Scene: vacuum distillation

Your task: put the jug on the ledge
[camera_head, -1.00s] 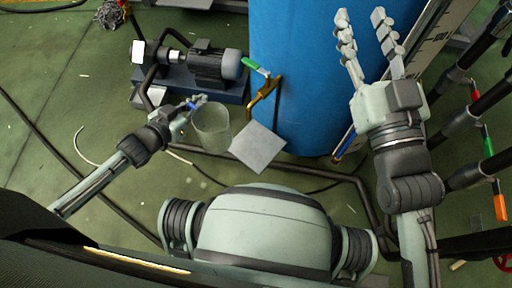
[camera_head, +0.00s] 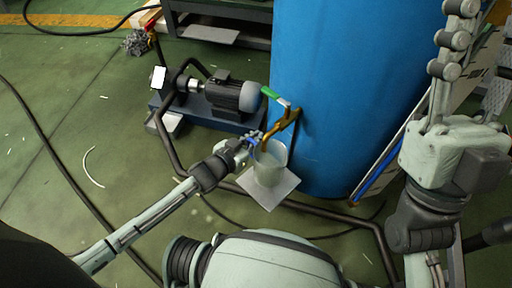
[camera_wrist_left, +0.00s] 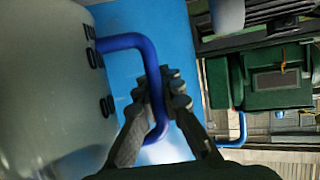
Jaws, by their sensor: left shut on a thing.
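The jug (camera_head: 270,165) is a translucent grey vessel with a blue handle. My left gripper (camera_head: 248,142) is shut on that handle from the left; the left wrist view shows the blue handle (camera_wrist_left: 135,42) between the fingers (camera_wrist_left: 170,82), with the jug wall (camera_wrist_left: 45,90) at left. The jug looks upright. It overlaps the ledge (camera_head: 270,193), a light grey square plate by the blue tank, in the head view. Whether it touches the plate I cannot tell. My right gripper (camera_head: 478,62) is open and empty at the upper right.
A brass tap (camera_head: 281,124) with a green lever sticks out of the blue tank (camera_head: 345,90), close above the jug. A motor pump (camera_head: 235,97) stands behind my left gripper. Dark pipes (camera_head: 320,213) run along the floor in front of the ledge.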

